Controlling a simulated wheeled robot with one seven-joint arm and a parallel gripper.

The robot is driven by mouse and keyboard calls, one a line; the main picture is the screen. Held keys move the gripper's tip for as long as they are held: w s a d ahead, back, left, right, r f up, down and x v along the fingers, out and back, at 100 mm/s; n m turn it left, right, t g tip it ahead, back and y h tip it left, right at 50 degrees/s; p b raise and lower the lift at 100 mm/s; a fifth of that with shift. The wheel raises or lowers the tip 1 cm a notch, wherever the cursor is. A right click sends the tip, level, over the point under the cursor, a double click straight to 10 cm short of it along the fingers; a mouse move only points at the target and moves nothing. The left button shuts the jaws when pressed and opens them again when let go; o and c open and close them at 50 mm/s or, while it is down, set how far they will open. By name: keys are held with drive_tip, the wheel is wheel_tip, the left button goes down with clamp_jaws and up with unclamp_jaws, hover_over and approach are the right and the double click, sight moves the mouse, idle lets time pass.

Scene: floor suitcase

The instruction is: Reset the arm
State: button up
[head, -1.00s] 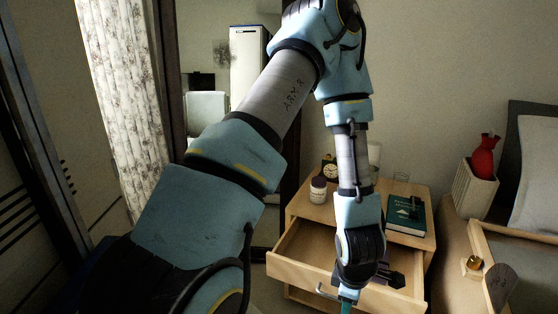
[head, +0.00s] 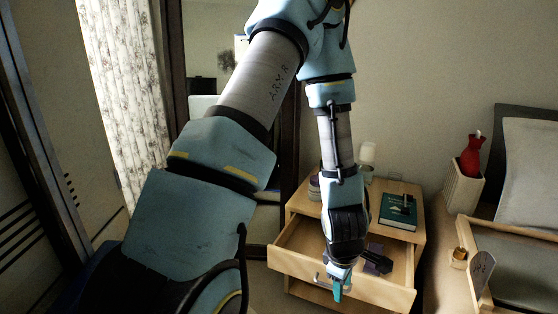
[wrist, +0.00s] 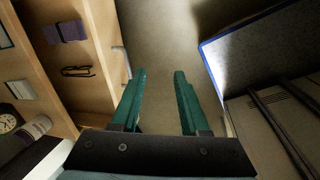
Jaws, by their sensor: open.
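My arm reaches across the head view and hangs down at the nightstand. My gripper (head: 338,292) points down just in front of the open drawer (head: 388,296). In the wrist view the two teal fingers of my gripper (wrist: 160,78) stand apart with nothing between them, only bare floor beyond. My wrist hides part of the drawer in the head view.
The wooden nightstand (head: 412,226) carries a green book (head: 398,211). The drawer holds a purple box (wrist: 64,31) and dark-framed glasses (wrist: 77,71). A blue-edged object (wrist: 222,48) lies right in the wrist view. A red vase (head: 471,158) stands further right.

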drive_tip(key=w+a+r+m+p, duration=0.2)
drive_tip(key=w+a+r+m, duration=0.15)
drive_tip(key=r, duration=0.35)
drive_tip(key=w+a+r+m+p, duration=0.1)
drive_tip(key=w+a+r+m, duration=0.1)
drive_tip(key=w+a+r, duration=0.3)
drive_tip(key=s+a+r+m+y+p, duration=0.1)
drive_tip(key=s+a+r+m+p, duration=0.2)
drive_tip(key=a+r, duration=1)
drive_tip(key=s+m, duration=0.1)
drive_tip(key=m, duration=0.2)
